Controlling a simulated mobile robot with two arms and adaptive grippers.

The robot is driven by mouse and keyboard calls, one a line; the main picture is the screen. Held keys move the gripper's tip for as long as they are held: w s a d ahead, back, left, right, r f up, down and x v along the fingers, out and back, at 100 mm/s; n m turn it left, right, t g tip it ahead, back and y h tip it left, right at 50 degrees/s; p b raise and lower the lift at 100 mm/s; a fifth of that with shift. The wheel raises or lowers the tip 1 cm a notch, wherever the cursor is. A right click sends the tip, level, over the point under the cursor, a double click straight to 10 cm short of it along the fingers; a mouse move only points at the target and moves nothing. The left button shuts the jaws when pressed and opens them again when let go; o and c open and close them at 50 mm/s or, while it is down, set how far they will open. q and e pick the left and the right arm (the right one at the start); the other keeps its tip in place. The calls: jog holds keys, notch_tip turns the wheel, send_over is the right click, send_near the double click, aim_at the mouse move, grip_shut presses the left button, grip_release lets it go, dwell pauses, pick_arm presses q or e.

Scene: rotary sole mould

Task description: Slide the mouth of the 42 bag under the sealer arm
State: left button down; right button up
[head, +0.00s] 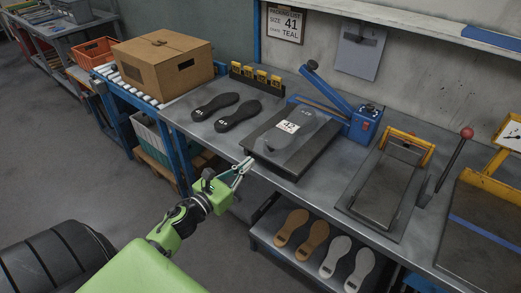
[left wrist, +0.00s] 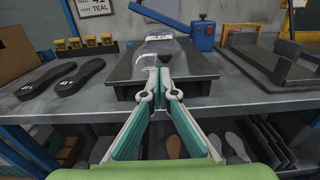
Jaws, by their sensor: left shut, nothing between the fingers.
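The clear 42 bag (head: 292,141) with a grey sole inside and a white label reading 42 lies flat on a dark plate (head: 316,165). The bag also shows in the left wrist view (left wrist: 160,54). The blue sealer (head: 364,122) stands behind the plate, its blue arm (head: 330,90) raised and slanting up to the left. Whether the bag's mouth is beneath the arm I cannot tell. My left gripper (head: 246,162) is shut and empty at the plate's near edge; in the left wrist view its fingertips (left wrist: 160,76) overlap the bag's near end. My right gripper is not in view.
Two black soles (head: 236,116) lie left of the plate. A black rack with yellow tags (head: 257,77) stands behind them. A cardboard box (head: 163,62) is at far left. A press with a yellow frame (head: 405,147) stands right. Several soles (head: 333,256) lie on the lower shelf.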

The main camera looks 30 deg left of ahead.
pick_arm(q)
jog(key=p, duration=0.2)
send_near(273, 141)
jog(key=w, duration=0.3)
jog(key=shift+w+d+f, duration=0.1)
jog(key=shift+w+f, duration=0.25)
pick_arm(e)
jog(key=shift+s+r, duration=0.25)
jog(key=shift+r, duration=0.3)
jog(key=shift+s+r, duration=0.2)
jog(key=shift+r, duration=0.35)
pick_arm(q)
jog(key=w+b, duration=0.1)
jog(key=w, duration=0.2)
jog(key=w+b, duration=0.2)
jog(key=w, duration=0.1)
jog(key=shift+d+f+b, duration=0.1)
jog(key=shift+d+b, duration=0.15)
jog(key=shift+b, duration=0.05)
jog(key=shift+w, duration=0.15)
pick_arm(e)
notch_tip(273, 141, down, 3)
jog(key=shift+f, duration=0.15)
